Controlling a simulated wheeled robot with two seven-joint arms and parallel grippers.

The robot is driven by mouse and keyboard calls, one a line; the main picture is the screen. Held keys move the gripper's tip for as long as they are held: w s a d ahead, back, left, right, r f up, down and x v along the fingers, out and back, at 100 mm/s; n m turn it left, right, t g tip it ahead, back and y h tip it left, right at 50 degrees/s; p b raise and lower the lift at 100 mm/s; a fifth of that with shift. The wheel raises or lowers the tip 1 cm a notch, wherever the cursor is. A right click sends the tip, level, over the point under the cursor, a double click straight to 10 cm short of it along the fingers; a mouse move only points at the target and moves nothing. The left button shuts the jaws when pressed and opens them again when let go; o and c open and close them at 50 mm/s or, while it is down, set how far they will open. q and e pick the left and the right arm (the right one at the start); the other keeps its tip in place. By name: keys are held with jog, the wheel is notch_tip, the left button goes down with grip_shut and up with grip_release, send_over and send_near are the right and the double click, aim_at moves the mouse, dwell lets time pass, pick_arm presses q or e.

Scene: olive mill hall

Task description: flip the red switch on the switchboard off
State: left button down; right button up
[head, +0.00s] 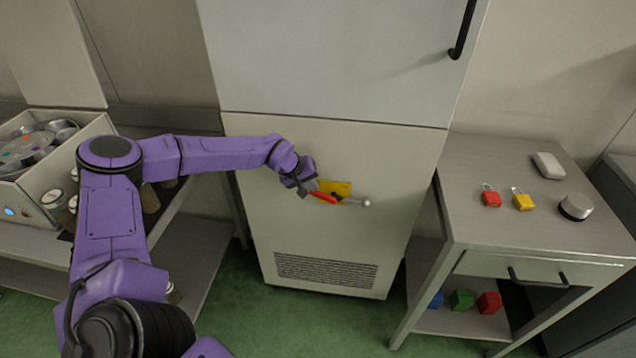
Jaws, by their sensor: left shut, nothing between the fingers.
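The red switch (323,197) is a red handle on a yellow plate (341,187) on the front of the pale grey switchboard cabinet (390,165). The handle slants down to the right. A short metal rod with a round tip (364,203) sticks out to the right of the plate. My left gripper (309,188) is shut and empty at the left end of the red handle. It covers part of the handle and plate, and I cannot tell whether it touches them. My right gripper is not in view.
A side table (500,219) at right holds a red padlock (491,198), a yellow padlock (522,201), a white block (548,165) and a round knob-like object (575,207). Coloured cubes lie on its lower shelf. A bench (205,255) stands at left. Green floor lies before the cabinet.

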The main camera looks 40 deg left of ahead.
pick_arm(q)
jog(key=f+b, duration=0.1)
jog(key=s+a+f+b, duration=0.1)
jog(key=a+f+b, duration=0.1)
jog(key=shift+s+f, duration=0.25)
jog(key=shift+f, duration=0.1)
jog(key=shift+s+f, duration=0.2)
jog(key=shift+f, duration=0.05)
dwell(0.3)
jog(key=s+a+r+p, duration=0.3)
jog(key=s+a+r, duration=0.2)
jog(key=r, duration=0.5)
jog(key=shift+s+p, duration=0.35)
jog(key=shift+s, duration=0.3)
jog(key=shift+a, duration=0.1)
